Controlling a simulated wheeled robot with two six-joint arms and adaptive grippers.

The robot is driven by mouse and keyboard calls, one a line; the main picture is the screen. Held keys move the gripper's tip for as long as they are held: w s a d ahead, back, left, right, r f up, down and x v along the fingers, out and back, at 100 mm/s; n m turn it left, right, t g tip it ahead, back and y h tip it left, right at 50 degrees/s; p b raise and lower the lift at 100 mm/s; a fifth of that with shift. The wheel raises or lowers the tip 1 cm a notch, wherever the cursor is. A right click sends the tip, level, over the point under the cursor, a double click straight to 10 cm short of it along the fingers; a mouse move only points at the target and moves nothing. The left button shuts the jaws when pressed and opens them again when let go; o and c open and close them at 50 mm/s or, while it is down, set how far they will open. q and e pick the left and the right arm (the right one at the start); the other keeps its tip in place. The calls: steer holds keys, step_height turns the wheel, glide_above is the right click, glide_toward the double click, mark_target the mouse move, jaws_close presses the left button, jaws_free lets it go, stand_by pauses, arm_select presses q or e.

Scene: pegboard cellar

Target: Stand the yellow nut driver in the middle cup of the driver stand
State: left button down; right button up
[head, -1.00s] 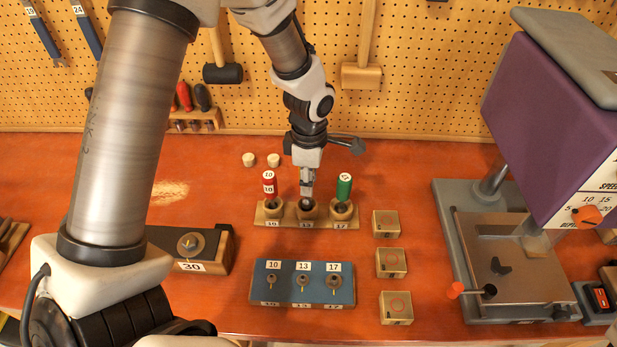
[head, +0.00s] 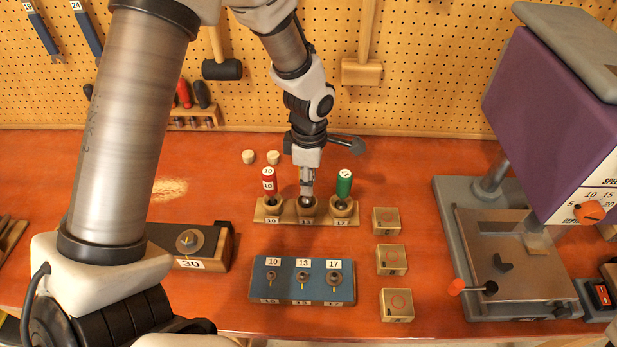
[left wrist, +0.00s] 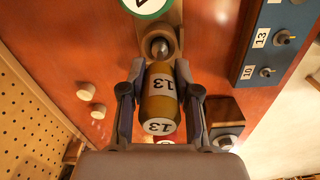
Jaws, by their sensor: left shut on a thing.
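The yellow nut driver (left wrist: 160,98), marked 13, is between the fingers of my left gripper (left wrist: 157,100), which is shut on its handle. In the head view my left gripper (head: 307,190) is straight above the middle cup of the wooden driver stand (head: 288,219) and mostly hides the driver. In the left wrist view the driver's metal end lies at the middle cup (left wrist: 177,46); how deep it sits I cannot tell. A red driver (head: 268,180) stands in the left cup, marked 10, and a green driver (head: 344,183) in the right cup, marked 17. My right gripper is not in view.
A blue block (head: 302,290) with several numbered studs is in front of the stand. Wooden blocks (head: 391,260) line its right side, and a purple drill press (head: 540,120) stands farther right. A dark block marked 30 (head: 190,264) is at left. Two small pegs (head: 273,157) lie behind.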

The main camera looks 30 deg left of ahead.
arm_select(q)
steer(key=shift+f+b, duration=0.7)
steer(key=shift+f, duration=0.35)
steer(key=c, duration=0.8)
jaws_free()
steer(key=shift+o, duration=0.2)
steer(key=shift+r, duration=0.1)
step_height(320, 180, up, 10)
steer(key=p, duration=0.8)
